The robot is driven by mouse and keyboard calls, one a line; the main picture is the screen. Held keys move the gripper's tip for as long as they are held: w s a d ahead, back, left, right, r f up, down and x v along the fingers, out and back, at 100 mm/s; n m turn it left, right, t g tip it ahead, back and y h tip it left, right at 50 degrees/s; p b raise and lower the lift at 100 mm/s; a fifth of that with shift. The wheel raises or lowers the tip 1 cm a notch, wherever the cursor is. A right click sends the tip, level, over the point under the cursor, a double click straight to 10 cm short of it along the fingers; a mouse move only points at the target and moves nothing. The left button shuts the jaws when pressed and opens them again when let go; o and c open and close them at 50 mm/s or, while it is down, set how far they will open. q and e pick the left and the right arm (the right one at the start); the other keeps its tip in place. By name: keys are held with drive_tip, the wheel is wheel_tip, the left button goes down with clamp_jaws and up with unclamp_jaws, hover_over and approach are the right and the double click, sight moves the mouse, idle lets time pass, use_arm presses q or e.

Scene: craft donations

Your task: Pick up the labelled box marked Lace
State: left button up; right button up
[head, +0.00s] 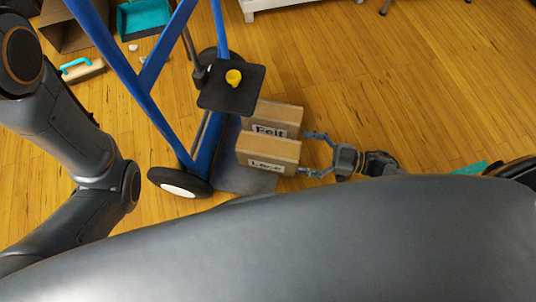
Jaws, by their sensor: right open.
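The tan box marked Lace (267,152) sits on the dark toe plate (238,178) of a blue hand truck, its label facing me. A similar box marked Felt (274,119) is just behind it. My right gripper (305,153) is open and comes in from the right. Its two fingertips are apart, one near the far side and one near the near side of the Lace box's right end. I cannot tell whether they touch it. My left arm shows at the left, but its gripper is out of view.
The blue hand truck frame (153,58) and its wheel (180,182) stand left of the boxes. A black square plate with a yellow knob (233,77) overhangs behind them. A teal dustpan (143,20), brush (82,72) and cardboard box (66,30) lie far left. The floor at right is mostly clear.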

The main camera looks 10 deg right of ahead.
sight(278, 148)
drive_tip(key=x, duration=0.2)
drive_tip(key=shift+w+a+b, duration=0.1)
drive_tip(key=shift+a+b, duration=0.15)
drive_tip(key=shift+b, duration=0.05)
drive_tip(key=b+x, duration=0.2)
drive_tip(key=x, duration=0.1)
drive_tip(key=b+x, duration=0.1)
drive_tip(key=shift+s+a+f, duration=0.25)
drive_tip(key=shift+a+f, duration=0.1)
drive_tip(key=shift+w+a+r, duration=0.15)
drive_tip(key=shift+w+a, duration=0.05)
drive_tip(key=shift+a, duration=0.2)
drive_tip(key=c, duration=1.8)
